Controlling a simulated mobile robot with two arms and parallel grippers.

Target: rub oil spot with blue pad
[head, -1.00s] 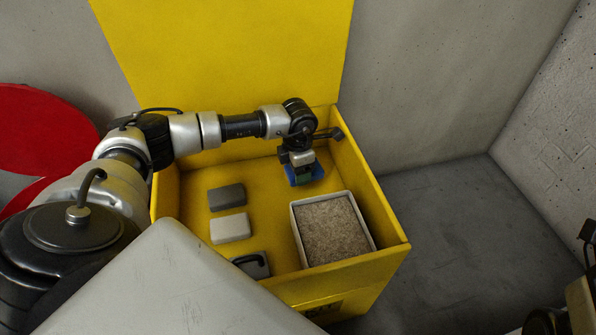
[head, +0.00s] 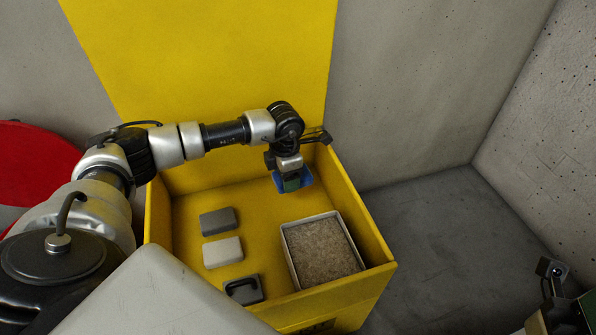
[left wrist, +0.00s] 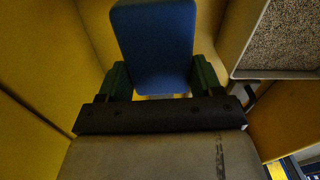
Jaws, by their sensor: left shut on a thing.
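The blue pad (left wrist: 155,45) is between the green-tipped fingers of my left gripper (left wrist: 155,82) in the left wrist view. In the head view my left gripper (head: 291,183) points down into the back right part of the yellow box, shut on the blue pad (head: 306,178). The pad is partly hidden by the gripper. I cannot tell from the head view whether it is clear of the box floor. I see no oil spot.
The open yellow box (head: 376,277) holds a dark grey block (head: 218,222), a light grey block (head: 223,252), a dark block with a handle (head: 244,289) and a tray of brown grit (head: 321,251). A red disc (head: 35,165) is at the far left.

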